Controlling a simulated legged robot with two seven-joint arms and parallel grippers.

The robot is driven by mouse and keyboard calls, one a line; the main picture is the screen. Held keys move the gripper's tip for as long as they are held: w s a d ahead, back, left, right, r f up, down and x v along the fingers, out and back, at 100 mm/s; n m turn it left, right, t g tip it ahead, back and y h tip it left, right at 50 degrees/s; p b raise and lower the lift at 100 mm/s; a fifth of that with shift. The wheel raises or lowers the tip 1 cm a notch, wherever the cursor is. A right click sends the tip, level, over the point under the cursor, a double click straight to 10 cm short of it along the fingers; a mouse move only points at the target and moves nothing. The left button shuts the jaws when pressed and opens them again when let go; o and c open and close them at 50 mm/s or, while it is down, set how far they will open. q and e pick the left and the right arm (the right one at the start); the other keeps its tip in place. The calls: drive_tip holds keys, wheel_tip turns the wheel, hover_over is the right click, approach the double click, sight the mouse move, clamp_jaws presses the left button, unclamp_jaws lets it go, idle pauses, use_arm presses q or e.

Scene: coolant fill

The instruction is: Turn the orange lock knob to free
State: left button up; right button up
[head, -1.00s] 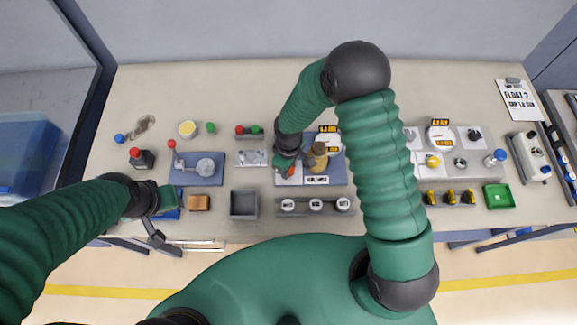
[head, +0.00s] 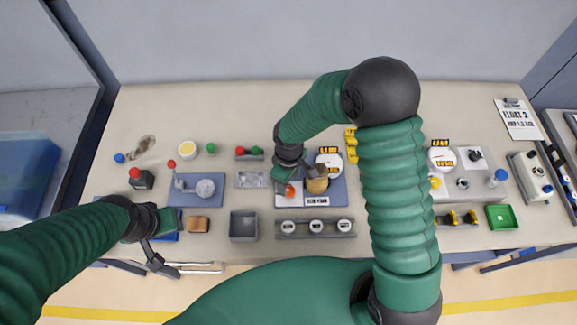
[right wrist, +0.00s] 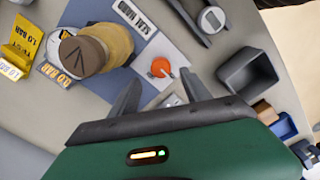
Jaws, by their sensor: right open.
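The orange lock knob (head: 290,191) sits on a white plate at the left of a blue panel (head: 338,196) on the bench. In the right wrist view the knob (right wrist: 160,68) shows whole, with a pale slot or mark on it. My right gripper (right wrist: 160,92) is open and empty, its two fingers spread on either side of the line to the knob, apart from it. In the head view my right gripper (head: 300,174) hovers just behind the knob. My left gripper (head: 152,248) is at the bench's front edge, away from the knob; its jaw state is unclear.
A tan cylinder with a brown top (right wrist: 90,50) stands on the same panel, close beside the right gripper. A gauge (head: 328,160) is behind it. A grey bin (head: 243,226) and a row of round white-topped parts (head: 315,227) lie in front.

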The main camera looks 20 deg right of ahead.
sight(289, 189)
wheel_tip(289, 189, up, 11)
drive_tip(key=shift+r+b, duration=0.15)
drive_tip(key=shift+b, duration=0.15)
